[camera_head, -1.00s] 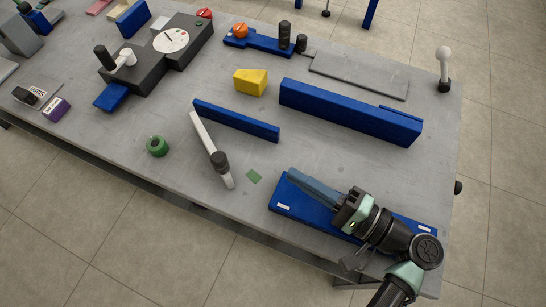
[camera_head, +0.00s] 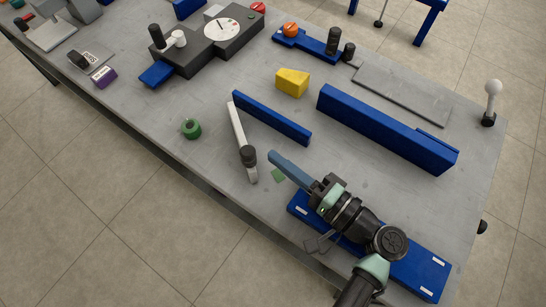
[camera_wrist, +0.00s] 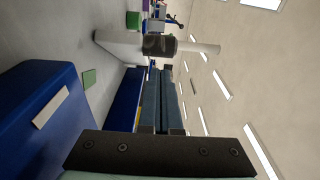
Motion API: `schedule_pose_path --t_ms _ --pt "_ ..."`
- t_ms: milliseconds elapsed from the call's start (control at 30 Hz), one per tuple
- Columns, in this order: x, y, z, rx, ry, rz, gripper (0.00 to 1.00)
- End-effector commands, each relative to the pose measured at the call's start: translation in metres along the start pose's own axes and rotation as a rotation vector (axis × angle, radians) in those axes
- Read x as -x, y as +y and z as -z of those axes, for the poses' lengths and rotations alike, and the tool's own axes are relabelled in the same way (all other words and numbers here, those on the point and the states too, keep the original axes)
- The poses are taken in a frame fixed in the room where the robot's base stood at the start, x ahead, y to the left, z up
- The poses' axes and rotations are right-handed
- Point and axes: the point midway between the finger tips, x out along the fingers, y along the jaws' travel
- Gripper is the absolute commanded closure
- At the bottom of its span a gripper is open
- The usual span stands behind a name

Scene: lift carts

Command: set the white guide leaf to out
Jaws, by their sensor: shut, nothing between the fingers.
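The white guide leaf (camera_head: 237,128) is a slim white bar lying slantwise on the grey table, with a dark round knob (camera_head: 249,156) near its front end. Its far end lies by the left end of a long blue rail (camera_head: 272,118). A small green patch (camera_head: 279,175) is on the table right of the knob. My gripper (camera_head: 273,156) has its long blue-grey fingers together and empty, their tips just right of the knob and apparently apart from it. In the wrist view the leaf (camera_wrist: 118,46) and knob (camera_wrist: 159,45) show ahead of the fingertips (camera_wrist: 167,72).
A blue plate (camera_head: 416,270) lies under my arm at the table's front right. A yellow block (camera_head: 292,83) and a tall blue wall (camera_head: 385,130) stand behind. A green ring (camera_head: 191,128) sits left of the leaf, with bare table between them.

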Motion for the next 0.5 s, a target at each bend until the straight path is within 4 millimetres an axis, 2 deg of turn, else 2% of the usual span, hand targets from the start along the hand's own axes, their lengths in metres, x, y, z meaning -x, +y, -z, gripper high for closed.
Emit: schedule_pose_path --t_ms 167,500 --pt "-0.0099 -0.0005 -0.0103 0.0 0.0 0.0 1.0" --pt "-0.0113 -0.0001 -0.0113 0.0 0.001 0.0 1.0"
